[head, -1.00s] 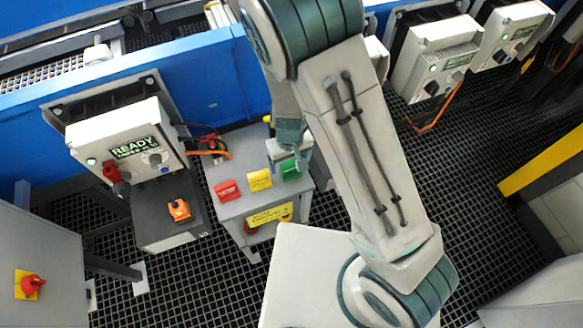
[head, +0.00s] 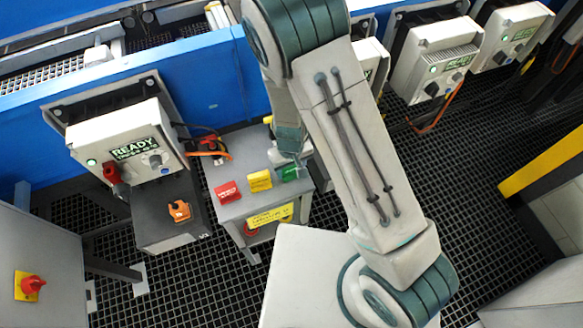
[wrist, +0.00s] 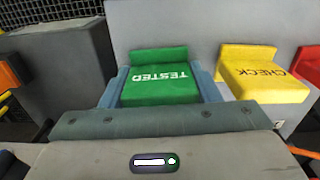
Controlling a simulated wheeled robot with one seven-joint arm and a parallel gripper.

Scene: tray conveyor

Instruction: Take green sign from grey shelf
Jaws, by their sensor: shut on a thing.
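The green sign (wrist: 160,82) reads "TESTED" upside down in the wrist view. It lies between the two blue-grey fingers of my gripper (wrist: 161,85), which is shut on it. In the head view the green sign (head: 290,173) is at the right end of the grey shelf (head: 236,200), partly hidden by my gripper (head: 291,166). I cannot tell whether the sign still touches the shelf. The yellow CHECK sign (wrist: 263,75) is close beside it, and the red sign (head: 228,192) stands further left in the head view.
A dark box with an orange clip (head: 179,211) stands left of the shelf. The READY control box (head: 125,142) is behind it on the blue conveyor side (head: 210,90). Orange-handled tools (head: 208,148) lie on the shelf's back left. A white surface (head: 300,270) is in front.

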